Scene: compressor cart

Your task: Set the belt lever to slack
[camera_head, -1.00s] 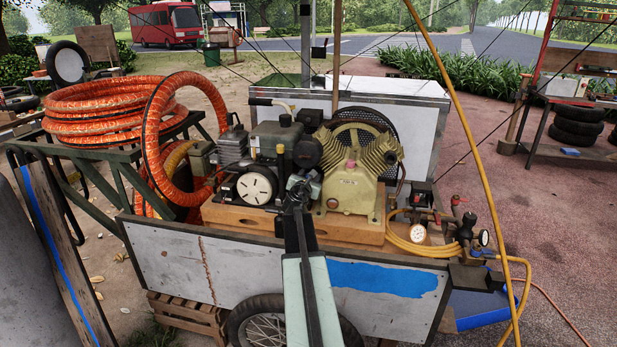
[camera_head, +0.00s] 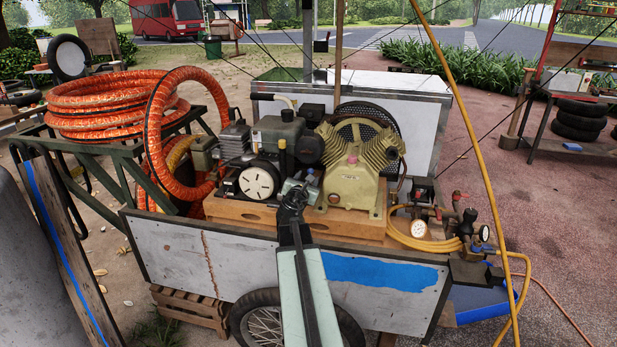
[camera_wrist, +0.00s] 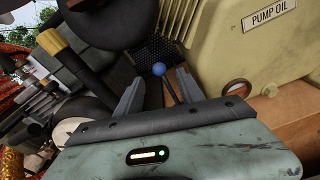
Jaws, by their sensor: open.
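In the wrist view, a small blue ball knob (camera_wrist: 159,69) on a thin dark stem stands between the fingers of my gripper (camera_wrist: 160,82). It looks like the belt lever's end; no label on it is readable. The fingers are apart, one on each side, and I see no clear contact. In the head view my gripper (camera_head: 300,188) is in front of the compressor, between the engine's round white face and the cream pump (camera_head: 353,180). There my gripper and arm hide most of the lever, and its slack and tight positions cannot be told.
The cream pump housing with its "PUMP OIL" plate (camera_wrist: 270,14) is close on the right in the wrist view. Dark engine parts crowd the left. The cart's front panel (camera_head: 180,262) is below my arm. A yellow hose and gauges (camera_head: 418,228) lie to the right.

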